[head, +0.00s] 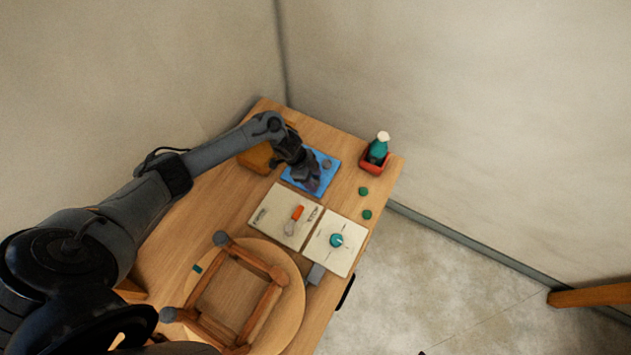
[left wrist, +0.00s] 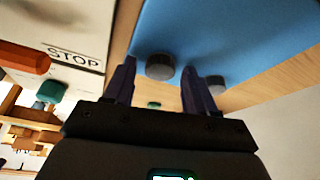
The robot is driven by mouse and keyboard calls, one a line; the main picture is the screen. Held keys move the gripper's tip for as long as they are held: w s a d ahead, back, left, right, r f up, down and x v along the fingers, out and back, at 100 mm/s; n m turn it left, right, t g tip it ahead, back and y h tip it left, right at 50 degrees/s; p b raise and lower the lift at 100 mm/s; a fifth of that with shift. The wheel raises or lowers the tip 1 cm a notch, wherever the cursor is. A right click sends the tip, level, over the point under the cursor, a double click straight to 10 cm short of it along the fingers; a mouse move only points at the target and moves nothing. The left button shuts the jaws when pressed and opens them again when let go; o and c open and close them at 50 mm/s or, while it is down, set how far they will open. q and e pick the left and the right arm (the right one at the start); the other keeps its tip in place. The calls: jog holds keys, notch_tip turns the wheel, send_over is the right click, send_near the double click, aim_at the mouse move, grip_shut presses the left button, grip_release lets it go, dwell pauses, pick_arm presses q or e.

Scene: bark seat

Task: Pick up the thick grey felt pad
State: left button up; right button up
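Two round grey pads lie on the blue mat (head: 296,182). In the left wrist view, one pad (left wrist: 160,67) looks thick and sits ahead of the gap between the fingertips. The other pad (left wrist: 215,85) looks flatter and is partly hidden by the right-hand finger. In the head view only one grey pad (head: 327,164) shows clearly, just beyond my gripper. My left gripper (head: 310,187) is open and empty above the mat, its fingers apart. Whether the fingers reach down beside the thick pad is unclear. My right gripper is not in view.
A red tray (head: 374,167) with a teal bottle stands at the far right corner. Green discs (head: 364,191) lie near the right edge. A brown block (head: 256,158) is left of the mat.

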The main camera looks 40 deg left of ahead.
pick_arm(q)
jog(key=c, duration=0.9)
jog(key=shift+r, duration=0.1)
